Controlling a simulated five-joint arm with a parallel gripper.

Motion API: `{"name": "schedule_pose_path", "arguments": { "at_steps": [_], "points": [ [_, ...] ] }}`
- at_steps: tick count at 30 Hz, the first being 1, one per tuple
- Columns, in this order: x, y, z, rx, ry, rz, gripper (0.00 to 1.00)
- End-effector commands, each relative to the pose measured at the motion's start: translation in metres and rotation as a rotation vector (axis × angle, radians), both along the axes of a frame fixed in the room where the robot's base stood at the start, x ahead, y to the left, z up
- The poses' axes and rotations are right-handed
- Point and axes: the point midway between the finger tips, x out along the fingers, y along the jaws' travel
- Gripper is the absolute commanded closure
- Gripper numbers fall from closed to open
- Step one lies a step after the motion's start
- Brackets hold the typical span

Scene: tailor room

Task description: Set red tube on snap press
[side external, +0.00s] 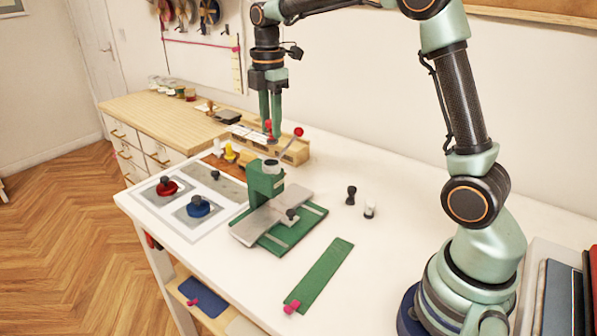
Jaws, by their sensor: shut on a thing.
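My gripper (271,130) points down from the upper middle of the side view, its green fingers shut on a small red tube (268,125). Only part of the tube shows between the fingers. I cannot tell the exact gap in depth.
A wooden block (296,153) stands behind the press. Yellow (229,153) and white (217,147) pieces stand to its left. Black (351,195) and white (370,209) pieces stand right of the press. A green strip (320,275) lies in front.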

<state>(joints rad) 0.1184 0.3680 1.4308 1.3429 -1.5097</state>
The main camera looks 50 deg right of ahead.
Motion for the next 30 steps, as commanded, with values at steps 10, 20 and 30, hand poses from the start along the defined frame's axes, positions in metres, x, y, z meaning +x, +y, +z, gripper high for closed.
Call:
{"name": "schedule_pose_path", "arguments": {
  "at_steps": [10,20,30],
  "points": [
    [0.004,0.003,-0.021,0.001,0.003,0.009,1.0],
    [0.004,0.003,-0.05,0.0,0.002,0.008,1.0],
    [0.004,0.003,-0.059,0.0,0.0,0.008,1.0]
  ]
}}
